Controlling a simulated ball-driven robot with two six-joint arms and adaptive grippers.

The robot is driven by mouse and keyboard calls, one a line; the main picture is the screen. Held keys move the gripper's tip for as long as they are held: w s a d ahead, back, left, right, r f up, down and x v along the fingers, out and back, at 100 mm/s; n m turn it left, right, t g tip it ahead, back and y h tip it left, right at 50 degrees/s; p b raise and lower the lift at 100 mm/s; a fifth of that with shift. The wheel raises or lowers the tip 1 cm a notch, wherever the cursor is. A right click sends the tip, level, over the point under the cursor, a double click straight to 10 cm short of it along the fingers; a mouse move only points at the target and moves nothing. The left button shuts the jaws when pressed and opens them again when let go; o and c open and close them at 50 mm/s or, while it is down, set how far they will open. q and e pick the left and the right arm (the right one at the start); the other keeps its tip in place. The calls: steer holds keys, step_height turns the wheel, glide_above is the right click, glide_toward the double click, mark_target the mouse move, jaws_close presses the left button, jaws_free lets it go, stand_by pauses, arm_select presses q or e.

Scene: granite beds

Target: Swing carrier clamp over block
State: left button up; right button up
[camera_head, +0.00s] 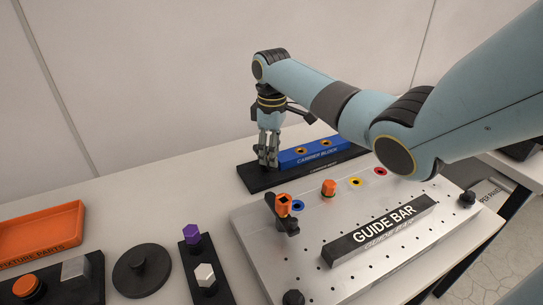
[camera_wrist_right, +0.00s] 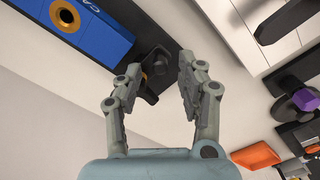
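The blue block marked "CARRIER BLOCK" (camera_head: 318,152) lies on a black base (camera_head: 262,181). Its blue end with a brass-ringed hole also shows in the wrist view (camera_wrist_right: 95,32). A dark part (camera_wrist_right: 157,62), seemingly the carrier clamp, stands off the block's end in the wrist view; in the head view my gripper hides it. My right gripper (camera_head: 268,160) points down at the left end of the block. In the wrist view its fingers (camera_wrist_right: 160,82) are spread, with the dark clamp part between or just beyond them; contact is unclear. My left gripper is out of view.
A grey plate (camera_head: 290,262) in front carries the black "GUIDE BAR" (camera_head: 380,230), an orange-topped black lever (camera_head: 285,213) and an orange knob (camera_head: 328,188). An orange tray (camera_head: 42,232), a black disc (camera_head: 141,272) and a black strip with purple and white pieces (camera_head: 205,272) are at left.

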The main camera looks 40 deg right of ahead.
steer(key=shift+s+f, duration=0.1)
steer(key=shift+f, duration=0.85)
steer(key=c, duration=0.3)
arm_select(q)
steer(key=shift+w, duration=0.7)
arm_select(e)
jaws_close()
